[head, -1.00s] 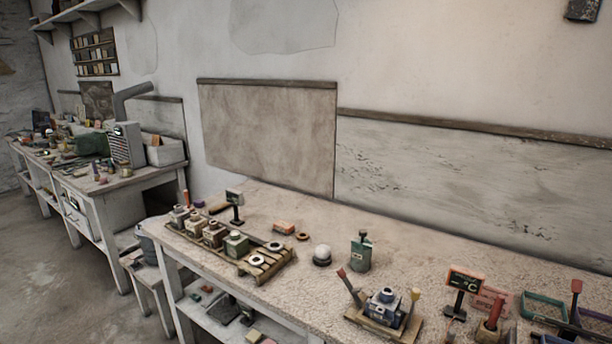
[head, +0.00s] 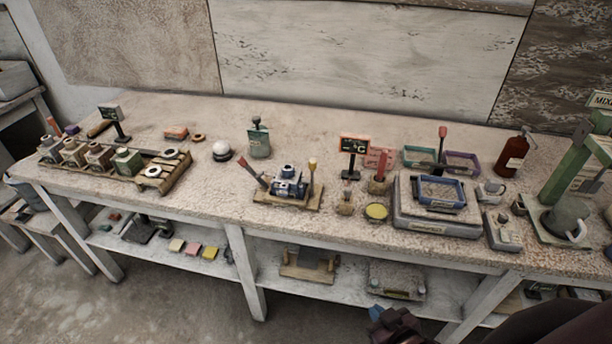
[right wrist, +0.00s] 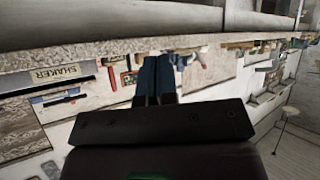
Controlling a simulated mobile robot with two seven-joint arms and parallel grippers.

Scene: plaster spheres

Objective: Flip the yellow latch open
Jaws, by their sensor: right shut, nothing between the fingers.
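The yellow latch (head: 312,165) stands upright as a yellow-topped lever at the right end of a small wooden board (head: 262,200). A blue-grey metal fixture (head: 290,187) sits in the middle of that board, and a red-handled lever (head: 249,169) leans out to the left. My right gripper (head: 377,313) is low at the bottom of the head view, in front of the bench and well apart from the latch. In the right wrist view its blue fingers (right wrist: 155,78) are together and empty. I do not see my left gripper.
A red-framed sign (head: 354,144), a yellow-topped round tin (head: 377,211) and a scale with a blue tray (head: 437,205) stand right of the board. A green bottle (head: 259,139) stands behind it.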

